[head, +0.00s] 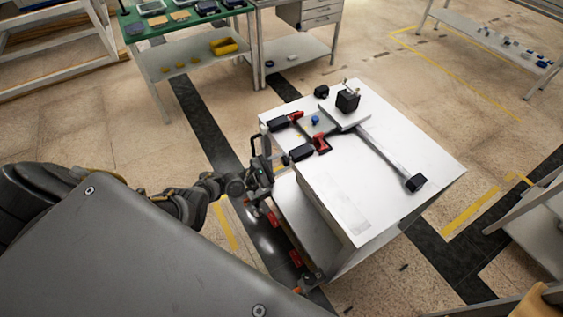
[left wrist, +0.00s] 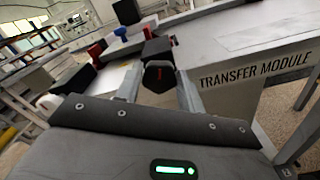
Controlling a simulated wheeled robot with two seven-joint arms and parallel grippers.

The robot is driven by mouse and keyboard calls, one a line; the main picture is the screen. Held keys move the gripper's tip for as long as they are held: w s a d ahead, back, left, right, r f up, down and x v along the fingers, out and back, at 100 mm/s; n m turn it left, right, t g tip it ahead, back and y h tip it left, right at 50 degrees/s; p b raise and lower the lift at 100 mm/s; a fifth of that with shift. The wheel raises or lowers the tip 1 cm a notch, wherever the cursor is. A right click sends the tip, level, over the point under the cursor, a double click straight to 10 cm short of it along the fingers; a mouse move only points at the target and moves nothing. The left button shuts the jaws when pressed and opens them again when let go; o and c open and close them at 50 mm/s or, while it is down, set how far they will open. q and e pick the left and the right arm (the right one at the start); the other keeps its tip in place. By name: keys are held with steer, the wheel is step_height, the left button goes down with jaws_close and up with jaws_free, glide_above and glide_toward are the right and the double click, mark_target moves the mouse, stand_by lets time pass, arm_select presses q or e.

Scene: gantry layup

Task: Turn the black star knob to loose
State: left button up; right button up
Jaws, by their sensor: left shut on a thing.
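The black star knob (left wrist: 159,76), with a small red mark on its face, sits between the fingers of my left gripper (left wrist: 157,92) in the left wrist view. The fingers are shut on it from both sides. Directly behind the knob is a black block (left wrist: 158,49). In the head view my left gripper (head: 283,161) reaches in from the left to the near-left edge of the white module top (head: 345,180), beside the black block (head: 301,152) there. The knob itself is hard to make out in the head view. My right gripper is not seen.
Red clamps (head: 320,144) (head: 296,115), another black block (head: 278,124) and a blue knob (head: 315,120) are close by on the module. A rail (head: 390,155) with a black end block crosses its top. A green-topped table (head: 180,22) stands behind, with open floor between.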

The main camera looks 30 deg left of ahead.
arm_select(q)
steer(key=shift+n, duration=1.8)
steer(key=o, duration=1)
steer(key=shift+c, duration=0.2)
steer(key=p+v, duration=0.2)
steer(key=v, duration=0.9)
